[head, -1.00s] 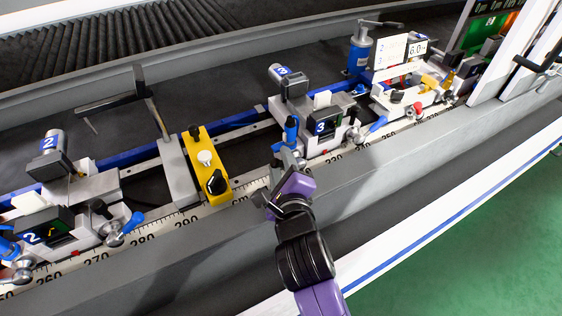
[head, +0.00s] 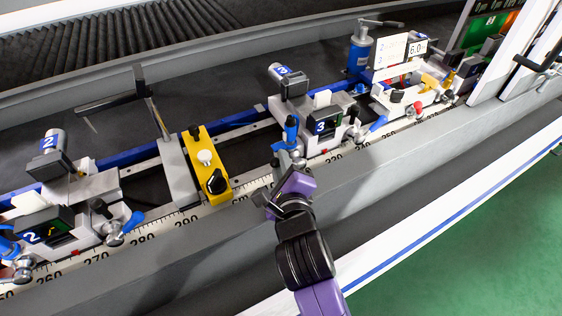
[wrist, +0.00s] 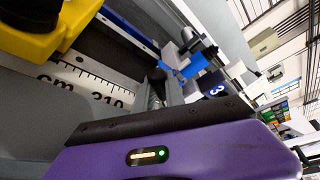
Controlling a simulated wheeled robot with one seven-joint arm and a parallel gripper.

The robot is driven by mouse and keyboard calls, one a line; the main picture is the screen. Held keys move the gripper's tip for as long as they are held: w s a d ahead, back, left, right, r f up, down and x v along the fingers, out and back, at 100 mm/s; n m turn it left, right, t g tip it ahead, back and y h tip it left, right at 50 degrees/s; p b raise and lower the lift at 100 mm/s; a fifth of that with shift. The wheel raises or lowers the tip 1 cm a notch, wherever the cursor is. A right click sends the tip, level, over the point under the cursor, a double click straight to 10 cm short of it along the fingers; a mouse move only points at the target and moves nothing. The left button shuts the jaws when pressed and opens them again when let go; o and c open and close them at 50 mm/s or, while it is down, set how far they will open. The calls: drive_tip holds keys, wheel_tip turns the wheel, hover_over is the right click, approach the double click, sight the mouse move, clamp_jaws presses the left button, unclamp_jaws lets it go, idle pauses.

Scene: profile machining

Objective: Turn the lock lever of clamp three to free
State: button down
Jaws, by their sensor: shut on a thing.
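Clamp three (head: 322,112) stands on the rail right of centre in the head view, with a "3" on its dark display. Its blue lock lever (head: 291,130) stands nearly upright at the clamp's left front, above a metal hub. My gripper (head: 286,166) reaches up from below and is shut at the lower part of this lever. The purple hand hides part of the contact. In the wrist view, my gripper (wrist: 152,92) points toward the clamp, and blue parts of the clamp (wrist: 192,62) show just beyond it. The exact grip there is too small to tell.
A yellow block (head: 205,165) with white and black knobs stands on the rail left of my gripper. Clamp two (head: 60,215) is farther left. A second blue lever (head: 376,124) sits at clamp three's right side. The grey front ledge (head: 390,172) is bare.

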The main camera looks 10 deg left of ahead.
idle(0.8)
drive_tip(key=shift+w+d+r+m, duration=0.1)
drive_tip(key=shift+d+r+m, duration=0.15)
drive_tip(key=shift+m, duration=0.25)
drive_tip(key=c, duration=1.4)
unclamp_jaws()
drive_tip(key=shift+b+v, duration=0.4)
drive_tip(key=shift+v, duration=3.45)
drive_tip(key=shift+d+r, duration=0.1)
drive_tip(key=shift+r, duration=0.05)
